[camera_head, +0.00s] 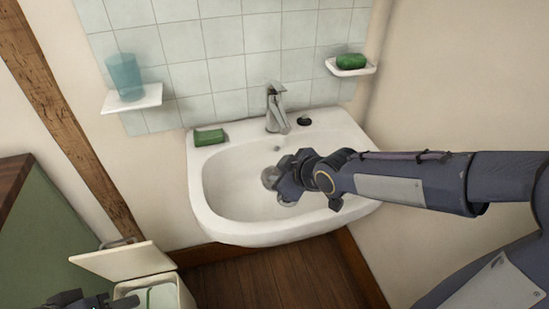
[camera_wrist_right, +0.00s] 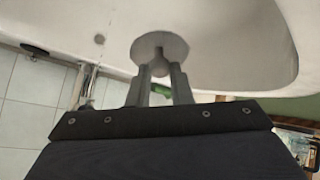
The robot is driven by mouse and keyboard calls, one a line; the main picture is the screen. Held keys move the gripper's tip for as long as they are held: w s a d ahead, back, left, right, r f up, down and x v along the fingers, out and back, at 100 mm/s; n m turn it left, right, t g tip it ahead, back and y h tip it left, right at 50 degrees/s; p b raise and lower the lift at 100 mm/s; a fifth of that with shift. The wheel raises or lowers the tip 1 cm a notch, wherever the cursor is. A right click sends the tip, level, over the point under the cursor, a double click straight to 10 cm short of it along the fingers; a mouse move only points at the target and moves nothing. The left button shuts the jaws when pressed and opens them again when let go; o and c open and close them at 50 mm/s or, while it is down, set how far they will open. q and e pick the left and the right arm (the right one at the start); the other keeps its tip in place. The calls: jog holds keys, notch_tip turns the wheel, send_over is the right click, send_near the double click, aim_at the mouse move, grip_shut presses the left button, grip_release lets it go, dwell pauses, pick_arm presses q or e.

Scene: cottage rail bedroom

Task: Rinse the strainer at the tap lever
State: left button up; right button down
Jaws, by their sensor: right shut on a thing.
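The strainer (camera_wrist_right: 172,44) is a small grey round disc with a knob, and my right gripper (camera_wrist_right: 160,75) is shut on the knob. In the head view the strainer (camera_head: 269,178) shows at the tip of my right gripper (camera_head: 283,183), over the white basin (camera_head: 225,190). The chrome tap (camera_head: 275,112) stands at the basin's back, with its lever (camera_head: 276,88) on top. The strainer is in front of and below the spout, apart from it. I cannot make out running water. My left gripper (camera_head: 75,301) is partly visible at the bottom left; its jaws are unclear.
A green block (camera_head: 209,137) and a black plug (camera_head: 304,120) sit on the basin's rim. A cup (camera_head: 126,76) and a green soap (camera_head: 351,61) stand on wall shelves. A cream bin (camera_head: 178,291) with raised lid stands at lower left, beside a green cabinet (camera_head: 45,240).

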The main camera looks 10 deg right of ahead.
jog(key=shift+s+a+r+b, duration=0.2)
jog(key=shift+s+a+r, duration=0.05)
jog(key=shift+s+r, duration=0.3)
jog(key=shift+s+a+r+b, duration=0.25)
jog(key=shift+s+r, duration=0.25)
jog(key=shift+s, duration=0.2)
jog(key=shift+s+a+r+b, duration=0.15)
jog(key=shift+s+a+r, duration=0.1)
jog(key=shift+s+r, duration=0.3)
jog(key=shift+f, duration=0.1)
